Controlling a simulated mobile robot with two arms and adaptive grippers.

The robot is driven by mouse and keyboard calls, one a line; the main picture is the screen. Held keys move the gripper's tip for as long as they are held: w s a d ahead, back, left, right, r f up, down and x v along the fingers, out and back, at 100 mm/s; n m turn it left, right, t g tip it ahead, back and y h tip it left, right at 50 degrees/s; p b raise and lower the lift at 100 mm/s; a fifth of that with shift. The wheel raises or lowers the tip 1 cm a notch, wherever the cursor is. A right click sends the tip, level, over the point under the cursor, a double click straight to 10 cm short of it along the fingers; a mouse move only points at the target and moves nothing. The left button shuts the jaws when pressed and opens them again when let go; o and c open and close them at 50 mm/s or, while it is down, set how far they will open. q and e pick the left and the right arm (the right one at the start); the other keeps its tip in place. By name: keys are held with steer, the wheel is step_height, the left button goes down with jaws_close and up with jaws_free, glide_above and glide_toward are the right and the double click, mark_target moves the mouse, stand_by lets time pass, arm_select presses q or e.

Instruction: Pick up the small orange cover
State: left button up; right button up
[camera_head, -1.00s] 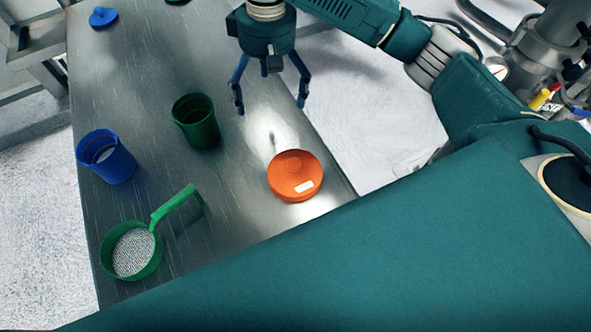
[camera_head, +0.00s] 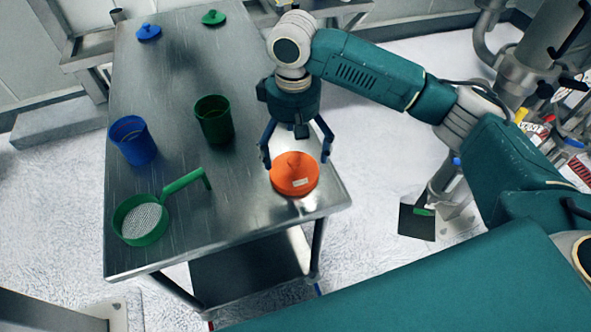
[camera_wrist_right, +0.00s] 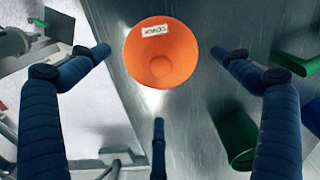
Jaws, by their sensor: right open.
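The small orange cover (camera_head: 294,176) is a round lid with a raised knob and a small white label. It lies on the metal table near its right front corner. My right gripper (camera_head: 297,160) is open, with its fingers above and around the back of the cover. In the right wrist view the orange cover (camera_wrist_right: 162,55) shows between the open fingers, towards the top, and nothing is held. My left gripper is not in the head view.
A green cup (camera_head: 214,120) and a blue cup (camera_head: 133,141) stand left of the cover. A green sieve with a handle (camera_head: 141,219) lies at the front left. Blue (camera_head: 148,32) and green (camera_head: 213,17) lids lie at the back. The table (camera_head: 245,215) is bare around the cover.

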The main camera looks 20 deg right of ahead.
mark_target(294, 167)
steer(key=shift+w+f, duration=0.1)
steer(key=shift+f, duration=1)
steer(key=f, duration=0.1)
steer(key=f+p, duration=0.1)
steer(key=f, duration=0.1)
steer(key=shift+s+f, duration=0.3)
steer(key=shift+s, duration=0.05)
steer(key=shift+w+f+p, duration=0.1)
steer(key=shift+f+p, duration=0.2)
steer(key=shift+f, duration=0.25)
steer(key=shift+a, duration=0.1)
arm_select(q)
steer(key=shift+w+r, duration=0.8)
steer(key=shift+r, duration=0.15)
arm_select(e)
steer(key=c, duration=0.9)
steer(key=shift+r, duration=0.1)
